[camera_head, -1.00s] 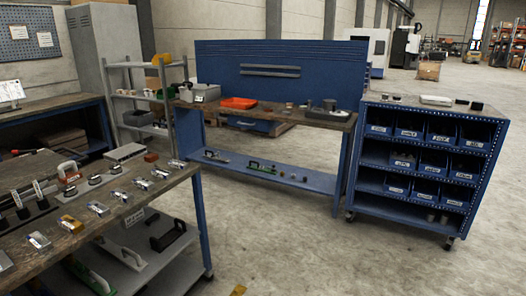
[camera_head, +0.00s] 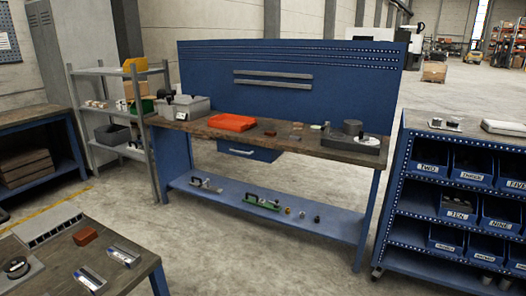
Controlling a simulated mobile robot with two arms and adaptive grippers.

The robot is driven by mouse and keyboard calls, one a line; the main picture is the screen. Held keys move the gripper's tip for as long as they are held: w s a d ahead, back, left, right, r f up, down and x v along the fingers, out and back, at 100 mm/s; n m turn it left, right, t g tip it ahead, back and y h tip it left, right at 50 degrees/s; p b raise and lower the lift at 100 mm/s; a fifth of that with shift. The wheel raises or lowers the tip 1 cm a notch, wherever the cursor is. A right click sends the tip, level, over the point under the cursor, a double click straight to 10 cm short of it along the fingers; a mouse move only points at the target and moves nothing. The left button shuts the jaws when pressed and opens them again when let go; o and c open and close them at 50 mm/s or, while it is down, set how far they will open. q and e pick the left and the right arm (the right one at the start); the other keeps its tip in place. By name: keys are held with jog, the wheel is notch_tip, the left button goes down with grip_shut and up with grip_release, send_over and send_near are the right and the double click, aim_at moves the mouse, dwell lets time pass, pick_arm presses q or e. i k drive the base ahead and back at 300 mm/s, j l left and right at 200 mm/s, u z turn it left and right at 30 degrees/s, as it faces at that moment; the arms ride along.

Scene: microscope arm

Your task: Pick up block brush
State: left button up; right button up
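I cannot tell for certain which thing is the block brush. A small reddish-brown block (camera_head: 85,236) lies on the near wooden table at lower left, beside a grey slotted plate. On the blue workbench (camera_head: 290,147) ahead, small items lie right of a red-orange tray (camera_head: 232,122), among them a brown piece (camera_head: 270,133) and a light tan piece (camera_head: 296,127). They are too small to identify. On its lower shelf lie a green-based tool with a dark handle (camera_head: 262,202) and a grey one (camera_head: 206,185). Neither of my grippers is in view.
The near table (camera_head: 140,268) fills the lower left corner. A blue bin rack (camera_head: 455,200) on casters stands at right. A grey shelf unit (camera_head: 112,72) with bins stands left of the workbench. The concrete floor (camera_head: 255,262) before the workbench is clear.

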aim_at(297, 126)
jog(key=i+z, duration=0.1)
jog(key=i, duration=0.45)
jog(key=i+j+z, duration=0.15)
jog(key=i, duration=0.35)
jog(key=i+j+z, duration=0.1)
jog(key=i, duration=0.45)
jog(key=i+j+z, duration=0.15)
jog(key=i, duration=0.35)
jog(key=i+l+u, duration=0.15)
jog(key=i, duration=0.25)
jog(key=i+l+u, duration=0.1)
jog(key=i, duration=0.3)
